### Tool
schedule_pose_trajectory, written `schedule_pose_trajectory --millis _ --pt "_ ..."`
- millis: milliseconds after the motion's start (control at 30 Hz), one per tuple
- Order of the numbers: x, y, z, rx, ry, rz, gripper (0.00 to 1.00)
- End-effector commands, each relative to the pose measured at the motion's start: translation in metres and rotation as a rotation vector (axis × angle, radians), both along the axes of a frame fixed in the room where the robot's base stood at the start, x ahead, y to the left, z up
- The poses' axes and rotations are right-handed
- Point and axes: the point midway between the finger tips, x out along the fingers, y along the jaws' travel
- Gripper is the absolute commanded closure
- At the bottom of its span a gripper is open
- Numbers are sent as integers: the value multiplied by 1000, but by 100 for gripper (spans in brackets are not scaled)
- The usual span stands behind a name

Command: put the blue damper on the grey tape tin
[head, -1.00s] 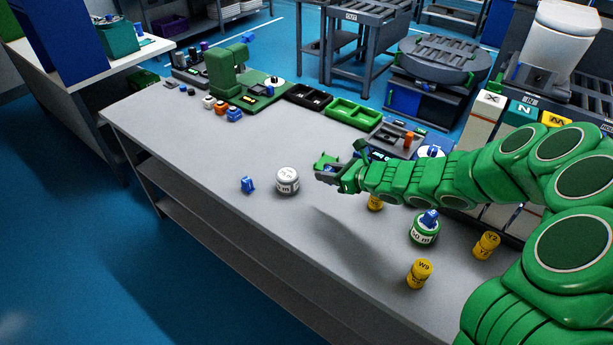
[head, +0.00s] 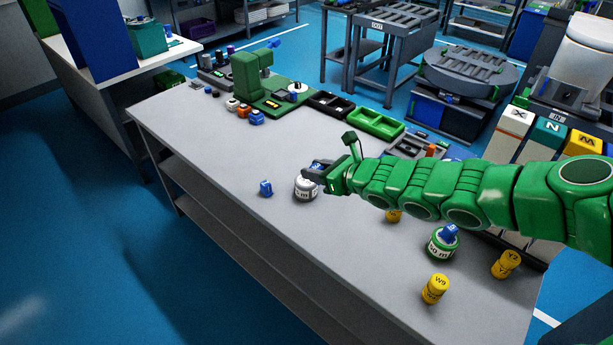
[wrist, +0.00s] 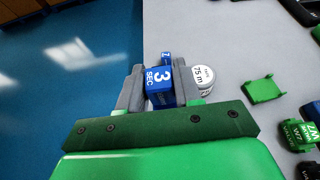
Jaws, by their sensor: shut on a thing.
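My gripper (head: 318,172) is shut on a blue damper, a blue block marked "3 SEC" (wrist: 160,85) that sits between the two grey fingers in the wrist view. The grey tape tin (head: 306,189), pale with a "75 m" label, stands on the table. In the head view my gripper overlaps the tin's upper right part. In the wrist view the tin (wrist: 204,78) is right of the held damper, partly behind the right finger. I cannot tell the height gap between them.
A green-banded tin (head: 441,246) with a blue piece on top stands at the right, near yellow cylinders (head: 435,289) (head: 506,264). A green tray (head: 375,122) and a black tray (head: 329,103) lie along the back edge. The table's left middle is clear.

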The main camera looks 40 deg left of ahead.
Motion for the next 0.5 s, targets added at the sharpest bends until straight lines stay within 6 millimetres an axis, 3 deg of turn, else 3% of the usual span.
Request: schedule_pose_trajectory --millis 500 --pt "40 51 -30 -1 -1 1 96"
